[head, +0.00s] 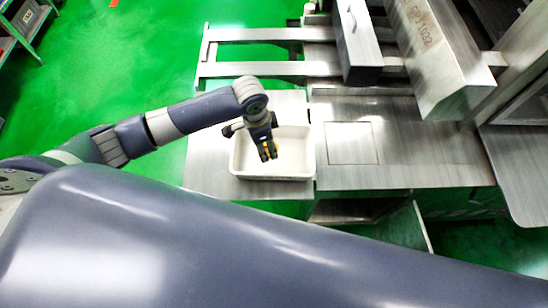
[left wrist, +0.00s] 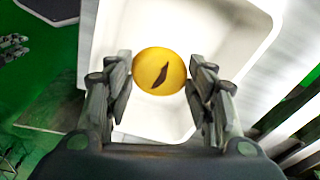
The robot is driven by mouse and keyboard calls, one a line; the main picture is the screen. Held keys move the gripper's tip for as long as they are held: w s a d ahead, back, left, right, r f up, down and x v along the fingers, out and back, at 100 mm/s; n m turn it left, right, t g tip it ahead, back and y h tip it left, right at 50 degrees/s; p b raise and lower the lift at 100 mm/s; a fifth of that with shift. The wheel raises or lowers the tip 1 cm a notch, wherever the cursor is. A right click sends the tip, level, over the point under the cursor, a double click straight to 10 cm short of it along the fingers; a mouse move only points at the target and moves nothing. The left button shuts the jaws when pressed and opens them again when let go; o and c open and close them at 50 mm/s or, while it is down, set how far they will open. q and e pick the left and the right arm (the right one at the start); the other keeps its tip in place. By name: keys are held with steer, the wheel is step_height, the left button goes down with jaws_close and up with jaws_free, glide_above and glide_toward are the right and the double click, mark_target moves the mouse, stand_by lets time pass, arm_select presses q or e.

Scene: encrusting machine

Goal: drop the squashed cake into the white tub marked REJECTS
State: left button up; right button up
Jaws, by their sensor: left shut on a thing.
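A round yellow-orange cake (left wrist: 160,71) with a dark, slit-like mark on top sits between the fingers of my left gripper (left wrist: 160,78) in the left wrist view. The gripper is shut on it, one finger on each side. In the head view my left gripper (head: 268,153) points down over the white tub (head: 240,165), inside its outline. The tub is rectangular and open, and also shows behind the cake in the left wrist view (left wrist: 210,25). Its visible inside looks empty. No REJECTS lettering shows. Grey fingers (left wrist: 12,48), apparently my right gripper, show at the wrist view's left edge; their opening is unclear.
The tub stands on a steel table (head: 207,160). A flat steel surface with a square panel (head: 352,143) lies to its right. Machine housings (head: 440,60) rise behind at the right. Green floor is open at the back left, with a shelf (head: 22,25) in the corner.

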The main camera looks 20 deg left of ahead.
arm_select(q)
steer(key=shift+w+f, duration=0.1)
steer(key=shift+f, duration=0.05)
steer(key=o, duration=1.1)
steer(key=shift+o, duration=0.2)
step_height(320, 180, up, 12)
steer(key=a, duration=0.1)
steer(key=shift+s, duration=0.45)
steer(key=shift+a, duration=0.1)
